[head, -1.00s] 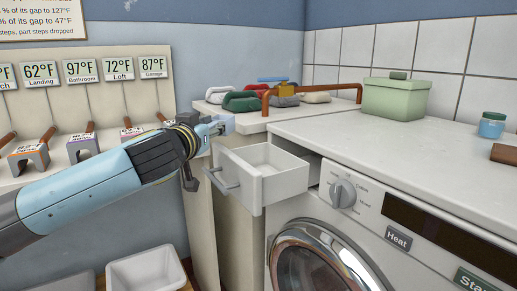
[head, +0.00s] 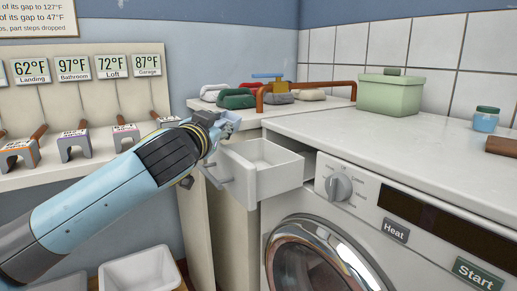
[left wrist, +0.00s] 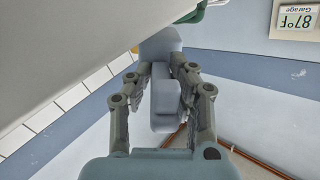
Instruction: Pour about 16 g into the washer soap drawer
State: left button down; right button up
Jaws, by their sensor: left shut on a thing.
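The washer soap drawer (head: 277,183) is pulled out of the washer's front at the upper left. Its visible inside looks white and bare. My left gripper (head: 228,126) is just above and behind the drawer's left end. In the left wrist view the fingers (left wrist: 160,78) are shut on a pale blue-grey piece (left wrist: 160,46), perhaps a scoop. I cannot see into this piece or tell what it holds. It shows only as a small pale blue end (head: 231,117) in the head view. My right gripper is not in view.
The washer top (head: 400,140) bears a green lidded box (head: 391,95) and a blue jar (head: 486,120). An orange pipe (head: 330,87) with a blue-handled valve runs by several coloured lumps (head: 236,98). A white bin (head: 140,271) stands below.

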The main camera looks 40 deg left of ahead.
pick_arm(q)
jog(key=shift+w+d+r+m, duration=0.15)
jog(key=shift+d+r+m, duration=0.05)
jog(key=shift+d+m, duration=0.3)
jog(key=shift+w+d+r+m+t+p, duration=0.1)
jog(key=shift+w+d+r+m+p, duration=0.3)
jog(key=shift+m, duration=0.85)
jog(key=shift+s+d+r+m+t+p, duration=0.15)
jog(key=shift+d+m, duration=0.4)
jog(key=shift+m, duration=0.65)
jog(key=shift+w+d+r+m+t+p, duration=0.1)
jog(key=shift+w+d+m+p, duration=0.3)
jog(key=shift+m, duration=0.85)
jog(key=shift+s+d, duration=0.1)
jog(key=shift+m, duration=0.4)
jog(key=shift+d+r+m, duration=0.15)
jog(key=shift+m, duration=0.45)
jog(key=shift+w+d+f+m, duration=0.25)
jog(key=shift+d+f+m, duration=0.4)
jog(key=shift+m, duration=0.15)
dwell(0.7)
jog(key=shift+d+m, duration=0.1)
jog(key=shift+m, duration=0.4)
dwell(0.7)
